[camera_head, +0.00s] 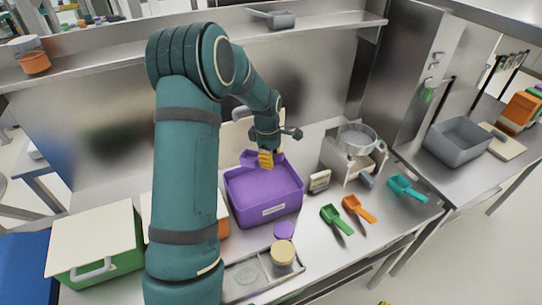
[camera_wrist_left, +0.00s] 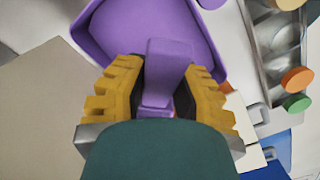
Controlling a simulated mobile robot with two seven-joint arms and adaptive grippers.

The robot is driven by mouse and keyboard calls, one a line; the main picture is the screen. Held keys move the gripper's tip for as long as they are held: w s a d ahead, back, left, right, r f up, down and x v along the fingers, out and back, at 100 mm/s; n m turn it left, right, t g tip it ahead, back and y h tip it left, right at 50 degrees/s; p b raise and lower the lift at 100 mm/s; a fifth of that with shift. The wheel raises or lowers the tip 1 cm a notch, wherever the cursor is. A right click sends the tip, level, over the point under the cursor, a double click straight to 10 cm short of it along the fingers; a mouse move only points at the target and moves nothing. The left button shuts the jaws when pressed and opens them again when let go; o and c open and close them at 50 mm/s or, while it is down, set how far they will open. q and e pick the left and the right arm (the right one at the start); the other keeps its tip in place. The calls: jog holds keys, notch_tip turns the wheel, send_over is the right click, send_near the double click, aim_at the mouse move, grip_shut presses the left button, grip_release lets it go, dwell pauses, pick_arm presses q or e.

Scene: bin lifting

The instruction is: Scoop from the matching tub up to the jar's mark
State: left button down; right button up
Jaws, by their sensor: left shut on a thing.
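The purple tub (camera_head: 236,203) stands open on the steel counter, with a pale label on its front. My left gripper (camera_head: 265,160) is above its back part, fingers pointing down. In the left wrist view the yellow fingers (camera_wrist_left: 162,95) are shut on the handle of a purple scoop (camera_wrist_left: 170,55). The scoop's bowl is hard to separate from the purple behind it, so I cannot tell what it holds. A round clear jar-like thing (camera_head: 246,272) is at the counter's front; I cannot make out a mark. My right gripper is out of view.
A beige-lidded jar (camera_head: 283,254) and purple disc (camera_head: 284,230) are in front of the tub. Green (camera_head: 336,218), orange (camera_head: 358,208) and teal (camera_head: 406,188) scoops lie right. A clear bowl (camera_head: 357,137) sits on a stand. A lidded green tub (camera_head: 105,260) is left.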

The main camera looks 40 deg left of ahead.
pick_arm(q)
jog(key=shift+s+a+f+t+h+b, duration=0.15)
jog(key=shift+a+f+t+h+b, duration=0.15)
jog(key=shift+h+b, duration=0.3)
jog(key=shift+a+f+h+b, duration=0.1)
jog(key=shift+f+h+b, duration=0.15)
jog(key=shift+h+b, duration=0.7)
notch_tip(320, 180, down, 11)
jog(key=b, duration=0.7)
jog(key=shift+b, duration=0.35)
